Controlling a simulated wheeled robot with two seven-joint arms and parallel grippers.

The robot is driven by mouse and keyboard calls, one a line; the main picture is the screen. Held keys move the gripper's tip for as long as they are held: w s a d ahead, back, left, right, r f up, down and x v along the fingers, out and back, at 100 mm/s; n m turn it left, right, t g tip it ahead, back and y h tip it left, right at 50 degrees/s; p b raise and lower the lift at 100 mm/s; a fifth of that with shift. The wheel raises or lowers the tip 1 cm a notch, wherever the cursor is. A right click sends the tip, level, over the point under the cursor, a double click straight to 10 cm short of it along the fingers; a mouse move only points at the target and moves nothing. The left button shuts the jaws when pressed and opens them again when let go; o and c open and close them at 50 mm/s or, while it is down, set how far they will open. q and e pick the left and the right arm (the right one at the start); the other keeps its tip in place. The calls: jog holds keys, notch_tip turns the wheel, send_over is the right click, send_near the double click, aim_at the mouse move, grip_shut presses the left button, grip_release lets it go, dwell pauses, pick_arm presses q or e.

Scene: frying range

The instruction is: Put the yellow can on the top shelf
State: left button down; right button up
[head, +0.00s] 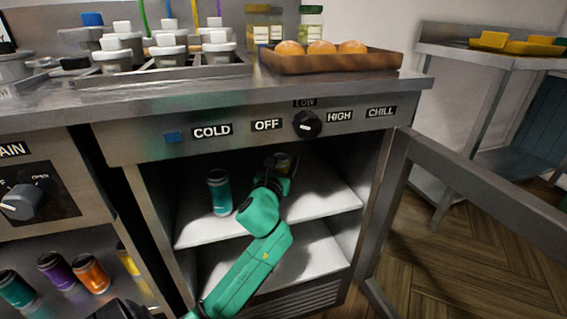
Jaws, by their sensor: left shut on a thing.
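My left gripper (283,165) reaches inside the open cabinet, above its top shelf (316,197). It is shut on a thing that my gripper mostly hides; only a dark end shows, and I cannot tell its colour. A teal can (219,192) with a dark top stands upright on the top shelf, left of my gripper and apart from it. A yellow can (128,259) shows in the lower left bay, partly hidden by the cabinet's edge. My right gripper is not in view.
The cabinet door (470,213) stands open to the right. A lower shelf (312,252) lies beneath. Teal, purple and orange cans (92,273) stand in the left bay. The counter above holds a tray of buns (330,62) and several lidded pots. Bare shelf lies right of my gripper.

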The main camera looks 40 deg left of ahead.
pick_arm(q)
jog(key=shift+c, duration=0.4)
grip_release()
jog(key=shift+s+d, duration=0.1)
jog(key=shift+s, duration=0.05)
jog(key=p+v, duration=0.1)
jog(key=v, duration=1)
jog(key=shift+s+p, duration=0.15)
jog(key=shift+p, duration=0.15)
jog(key=shift+s+r, duration=0.1)
jog(key=shift+s, duration=0.1)
